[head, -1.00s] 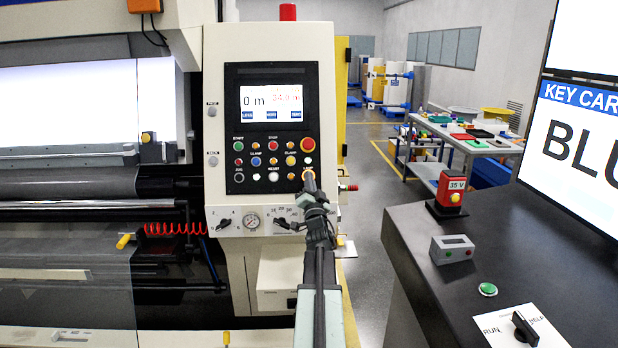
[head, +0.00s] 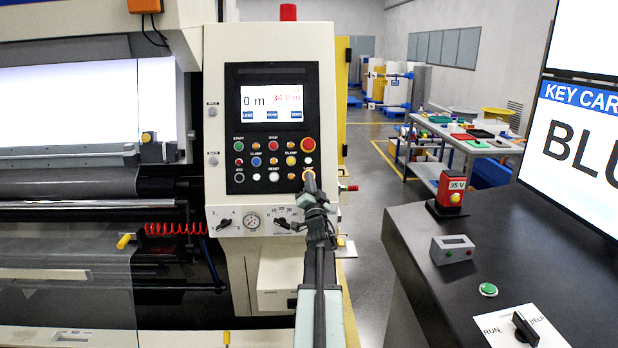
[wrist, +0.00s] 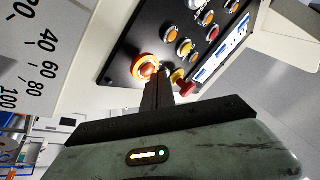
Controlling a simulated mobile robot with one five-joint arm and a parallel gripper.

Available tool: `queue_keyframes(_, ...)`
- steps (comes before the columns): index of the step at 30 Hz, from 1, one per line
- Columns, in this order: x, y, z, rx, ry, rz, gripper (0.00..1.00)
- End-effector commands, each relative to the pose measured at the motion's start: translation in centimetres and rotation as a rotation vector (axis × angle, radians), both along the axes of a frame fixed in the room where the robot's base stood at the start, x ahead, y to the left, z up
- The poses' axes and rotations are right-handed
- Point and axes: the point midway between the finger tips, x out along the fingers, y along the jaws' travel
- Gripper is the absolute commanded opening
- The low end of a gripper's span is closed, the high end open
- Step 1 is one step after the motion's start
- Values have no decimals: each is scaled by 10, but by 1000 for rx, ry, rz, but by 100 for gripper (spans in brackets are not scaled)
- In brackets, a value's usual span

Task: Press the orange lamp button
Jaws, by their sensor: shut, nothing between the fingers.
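The orange lamp button (wrist: 146,66) is a round button with a bright orange ring, at the corner of the black panel in the wrist view. In the head view it is at the panel's lower right, largely hidden behind my fingertips. My gripper (head: 309,180) is shut and empty, reaching up to the button from below. In the wrist view the gripper's fingertips (wrist: 158,78) are at the button's edge and overlap it. I cannot tell whether they touch it or whether it is pushed in.
The control panel (head: 244,143) carries several other buttons close by, including a large red one (head: 308,145). Below it are a gauge (head: 252,221) and black selector knobs. A dark desk (head: 410,222) with a small grey box stands at right. The aisle between is clear.

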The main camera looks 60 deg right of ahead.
Motion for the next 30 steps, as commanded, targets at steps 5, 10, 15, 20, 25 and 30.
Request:
queue_keyframes(5, 0, 0, 0, 0, 0, 0, 0)
queue_keyframes(10, 1, -2, -1, 0, 0, 0, 0)
queue_keyframes(15, 4, -7, -4, 0, 0, 0, 0)
queue_keyframes(20, 4, -7, -3, 0, 0, 0, 0)
queue_keyframes(25, 3, -6, -3, 1, 0, -1, 0)
queue_keyframes(30, -1, -1, 0, 1, 0, -1, 0)
